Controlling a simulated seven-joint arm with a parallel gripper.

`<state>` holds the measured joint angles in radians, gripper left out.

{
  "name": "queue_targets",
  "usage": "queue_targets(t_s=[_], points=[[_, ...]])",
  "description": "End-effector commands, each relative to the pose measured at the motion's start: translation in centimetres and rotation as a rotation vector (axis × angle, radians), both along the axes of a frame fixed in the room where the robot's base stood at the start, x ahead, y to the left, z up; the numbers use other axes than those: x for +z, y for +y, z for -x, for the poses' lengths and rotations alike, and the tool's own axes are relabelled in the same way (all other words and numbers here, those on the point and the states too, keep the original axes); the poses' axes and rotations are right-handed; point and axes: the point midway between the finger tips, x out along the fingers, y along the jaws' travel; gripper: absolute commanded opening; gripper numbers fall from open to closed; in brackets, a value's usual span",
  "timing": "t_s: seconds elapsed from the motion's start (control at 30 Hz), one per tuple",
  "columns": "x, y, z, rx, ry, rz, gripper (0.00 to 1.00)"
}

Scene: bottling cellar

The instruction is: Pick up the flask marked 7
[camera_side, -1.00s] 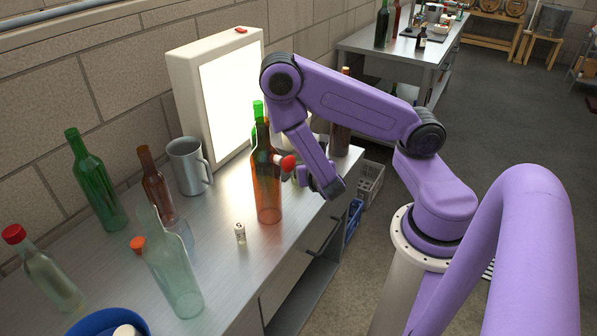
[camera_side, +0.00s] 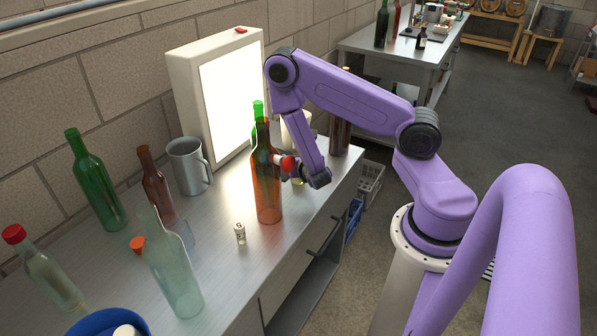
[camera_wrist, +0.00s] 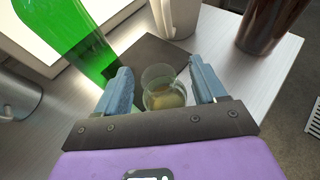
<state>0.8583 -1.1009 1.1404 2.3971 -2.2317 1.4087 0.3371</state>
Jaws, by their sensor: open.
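A clear round flask with yellowish liquid (camera_wrist: 166,98) stands between the two blue fingers of my gripper (camera_wrist: 160,66) in the wrist view. The fingers are apart, with a gap showing on each side of the glass. No number can be read on it. In the side view my gripper (camera_side: 298,172) is low over the bench, behind the brown bottle (camera_side: 266,190). That bottle and a red stopper-like thing (camera_side: 288,162) partly hide the fingers and the flask there.
A green bottle (camera_wrist: 72,35) is close on the left in the wrist view, and a dark brown bottle (camera_wrist: 268,25) is at upper right. A dark mat (camera_wrist: 140,52) lies beyond the flask. The bench also holds a lit panel (camera_side: 230,105), a metal mug (camera_side: 187,168) and a small vial (camera_side: 240,232).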

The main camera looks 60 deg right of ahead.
Motion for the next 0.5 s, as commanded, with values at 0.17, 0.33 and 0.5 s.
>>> queue_targets(t_s=[0.17,0.33,0.5], points=[[-0.65,-1.08,-1.02,-0.002,0.001,0.001,0.70],[-0.69,-1.14,-1.14,0.001,0.001,0.001,0.70],[-0.68,-1.12,-1.13,0.001,0.001,0.001,0.41]])
